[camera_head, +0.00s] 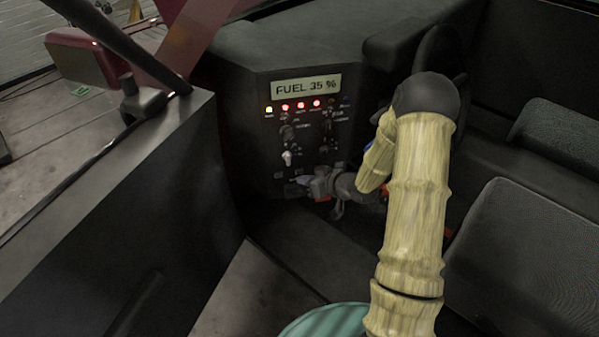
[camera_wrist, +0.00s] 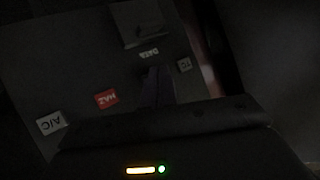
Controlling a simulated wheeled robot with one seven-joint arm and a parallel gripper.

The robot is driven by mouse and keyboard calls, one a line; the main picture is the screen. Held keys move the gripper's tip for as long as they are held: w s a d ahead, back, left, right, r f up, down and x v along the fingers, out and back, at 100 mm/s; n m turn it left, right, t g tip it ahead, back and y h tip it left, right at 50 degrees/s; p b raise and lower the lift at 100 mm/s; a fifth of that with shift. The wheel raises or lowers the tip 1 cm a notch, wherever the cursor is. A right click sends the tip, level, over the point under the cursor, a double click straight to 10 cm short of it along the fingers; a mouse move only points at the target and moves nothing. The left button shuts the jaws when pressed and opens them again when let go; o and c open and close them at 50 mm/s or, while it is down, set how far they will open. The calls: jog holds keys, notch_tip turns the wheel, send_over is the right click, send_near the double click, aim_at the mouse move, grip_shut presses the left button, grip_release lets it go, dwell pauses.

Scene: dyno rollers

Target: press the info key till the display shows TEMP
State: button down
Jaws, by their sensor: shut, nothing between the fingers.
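The display (camera_head: 306,87) at the top of the dark control panel (camera_head: 255,150) reads FUEL 35 %. My gripper (camera_head: 297,186) is shut and empty, low at the panel's front, its fingers toward the bottom row of keys. In the wrist view the dark fingertips (camera_wrist: 157,75) end just short of a small label reading DATA (camera_wrist: 149,54), upside down. No key marked info is readable; the fingers may hide part of the key by DATA. I cannot tell whether they touch the panel.
Near the fingers are keys marked HAZ (camera_wrist: 106,98), A/C (camera_wrist: 50,123) and TC (camera_wrist: 184,65). Lit indicators (camera_head: 301,106) and knobs (camera_head: 287,133) sit above my gripper. A dark seat (camera_head: 525,240) stands right; a dark side wall (camera_head: 130,210) rises left.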

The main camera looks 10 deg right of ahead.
jog(key=shift+w, duration=0.1)
dwell(0.7)
jog(key=shift+w, duration=0.3)
jog(key=shift+w+p, duration=0.4)
jog(key=shift+p, duration=0.05)
dwell(0.6)
jog(key=shift+s, duration=0.8)
jog(key=s, duration=0.5)
jog(key=shift+d, duration=0.1)
dwell(0.5)
dwell(0.6)
